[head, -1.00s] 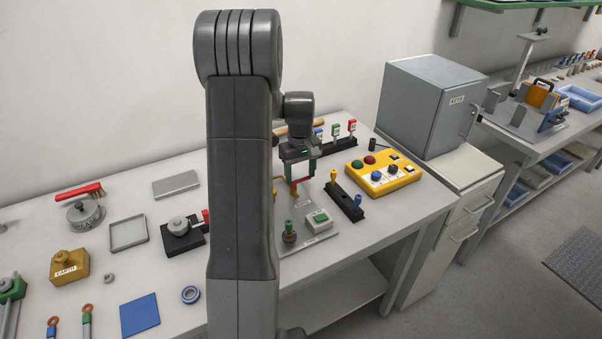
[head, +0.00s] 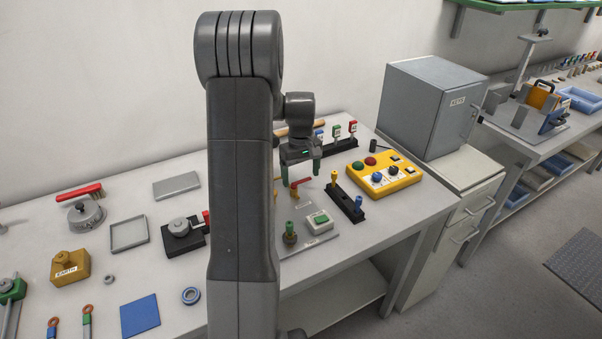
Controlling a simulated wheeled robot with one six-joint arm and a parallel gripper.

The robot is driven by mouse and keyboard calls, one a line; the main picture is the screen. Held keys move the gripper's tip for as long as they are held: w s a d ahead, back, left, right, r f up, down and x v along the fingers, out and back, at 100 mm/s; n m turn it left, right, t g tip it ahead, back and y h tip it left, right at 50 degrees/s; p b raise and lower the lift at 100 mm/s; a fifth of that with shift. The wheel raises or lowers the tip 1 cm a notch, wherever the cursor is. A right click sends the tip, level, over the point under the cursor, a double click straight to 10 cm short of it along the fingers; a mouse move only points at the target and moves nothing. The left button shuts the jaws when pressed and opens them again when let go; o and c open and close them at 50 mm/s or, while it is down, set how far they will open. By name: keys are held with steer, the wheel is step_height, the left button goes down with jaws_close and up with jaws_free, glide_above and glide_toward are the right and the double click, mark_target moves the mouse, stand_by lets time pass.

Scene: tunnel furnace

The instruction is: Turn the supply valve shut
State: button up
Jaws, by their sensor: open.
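A small valve with a red lever handle (head: 301,182) stands on the bench, right of my arm in the head view. I take it for the supply valve, though no label on it can be read. Its lever points to the right and slightly up in the picture; my arm hides part of its body. One finger shows clearly at the right; the other is mostly hidden.
A grey plate (head: 316,238) with a green button and a green-topped knob lies in front. A black block (head: 346,200) with yellow and blue pegs and a yellow control box (head: 384,180) stand right. A black rack (head: 336,146) is behind.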

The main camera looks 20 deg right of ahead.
step_height(320, 180, up, 14)
steer(key=shift+b, duration=0.35)
steer(key=shift+f, duration=0.15)
step_height(320, 180, down, 14)
steer(key=shift+r+p, duration=0.1)
steer(key=shift+p, duration=0.25)
stand_by(0.3)
